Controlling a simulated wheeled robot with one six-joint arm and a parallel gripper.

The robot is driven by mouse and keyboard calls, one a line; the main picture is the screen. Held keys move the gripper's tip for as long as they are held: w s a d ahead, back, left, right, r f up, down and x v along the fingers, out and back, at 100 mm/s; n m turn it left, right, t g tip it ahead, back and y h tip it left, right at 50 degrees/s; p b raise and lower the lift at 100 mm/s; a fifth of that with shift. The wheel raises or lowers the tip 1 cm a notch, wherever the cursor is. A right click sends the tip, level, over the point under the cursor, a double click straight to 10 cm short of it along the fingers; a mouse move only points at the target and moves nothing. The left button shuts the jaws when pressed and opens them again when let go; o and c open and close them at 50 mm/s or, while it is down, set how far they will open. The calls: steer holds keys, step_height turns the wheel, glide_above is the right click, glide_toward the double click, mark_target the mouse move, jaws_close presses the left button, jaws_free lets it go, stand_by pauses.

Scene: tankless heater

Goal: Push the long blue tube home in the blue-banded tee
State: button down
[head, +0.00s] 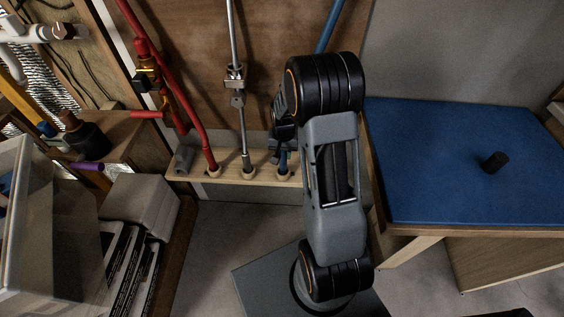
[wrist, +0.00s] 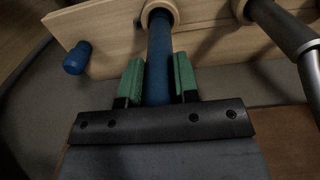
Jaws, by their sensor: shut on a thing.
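The long blue tube (head: 327,28) runs down the brown wall panel at the top of the head view and goes behind my arm. Its lower part (head: 283,164) shows near a wooden collar on the ledge. In the wrist view the blue tube (wrist: 160,58) lies between the two green finger pads of my gripper (wrist: 158,78), which is shut on it. Just beyond the fingertips the tube meets a round wooden collar (wrist: 151,7). I cannot make out the blue-banded tee in either view; my arm covers part of the tube's run.
A red pipe (head: 196,110) and a grey metal pipe (head: 240,120) stand left of the blue tube on the wooden ledge (head: 230,178). A blue-topped table (head: 430,150) with a black cylinder (head: 494,162) is at right. A blue stub (wrist: 76,58) shows in the wrist view.

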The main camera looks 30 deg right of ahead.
steer(key=shift+r+p, duration=1.3)
steer(key=shift+r, duration=0.65)
